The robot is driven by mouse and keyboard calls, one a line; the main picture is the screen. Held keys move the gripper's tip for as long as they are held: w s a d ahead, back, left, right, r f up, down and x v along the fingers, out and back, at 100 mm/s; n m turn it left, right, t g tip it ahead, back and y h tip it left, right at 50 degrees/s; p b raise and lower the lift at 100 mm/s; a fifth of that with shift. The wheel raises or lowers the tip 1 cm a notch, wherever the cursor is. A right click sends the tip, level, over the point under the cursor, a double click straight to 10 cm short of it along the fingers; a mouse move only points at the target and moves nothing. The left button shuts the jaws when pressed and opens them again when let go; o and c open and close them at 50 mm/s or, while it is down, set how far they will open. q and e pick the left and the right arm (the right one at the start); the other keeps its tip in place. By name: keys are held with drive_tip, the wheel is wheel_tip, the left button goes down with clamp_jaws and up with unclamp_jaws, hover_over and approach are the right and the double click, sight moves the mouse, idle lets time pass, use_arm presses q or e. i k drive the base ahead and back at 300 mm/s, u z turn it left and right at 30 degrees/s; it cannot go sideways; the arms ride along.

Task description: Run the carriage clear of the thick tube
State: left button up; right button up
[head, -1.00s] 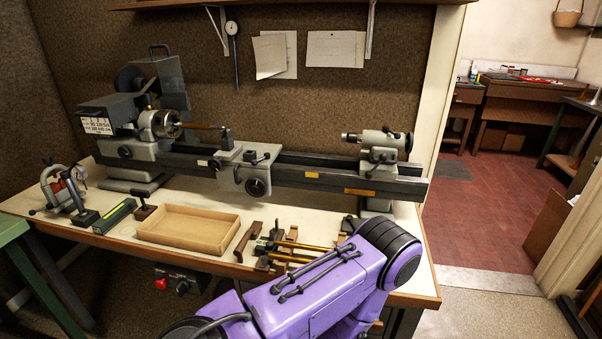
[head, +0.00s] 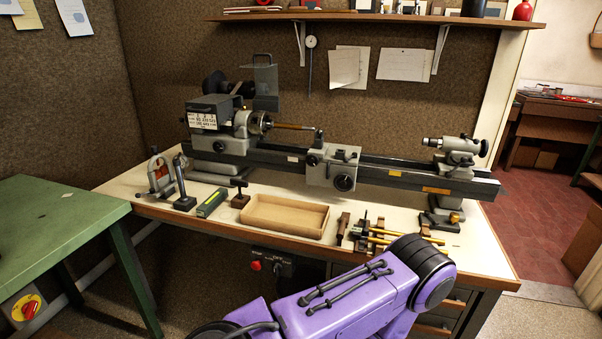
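In the head view a grey lathe stands along the back of the bench. Its carriage (head: 333,167) sits on the bed (head: 385,173) right of the headstock (head: 222,128). A brass-coloured tube (head: 291,127) extends right from the chuck (head: 259,123), and its right end is close to the tool post (head: 318,137) on the carriage. The carriage handwheel (head: 344,183) faces me. The tailstock (head: 455,150) is at the right end of the bed. A purple arm link of mine fills the bottom middle. Neither gripper shows.
A shallow cardboard tray (head: 285,216) lies in front of the lathe, with brass rods (head: 400,236) on supports to its right. A level-like green block (head: 212,203) and hand tools stand left. A green table (head: 62,222) is at the left. A shelf (head: 380,17) hangs above.

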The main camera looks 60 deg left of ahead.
sight(324, 174)
drive_tip(key=u, duration=1.05)
drive_tip(key=i, duration=0.1)
drive_tip(key=u, duration=0.1)
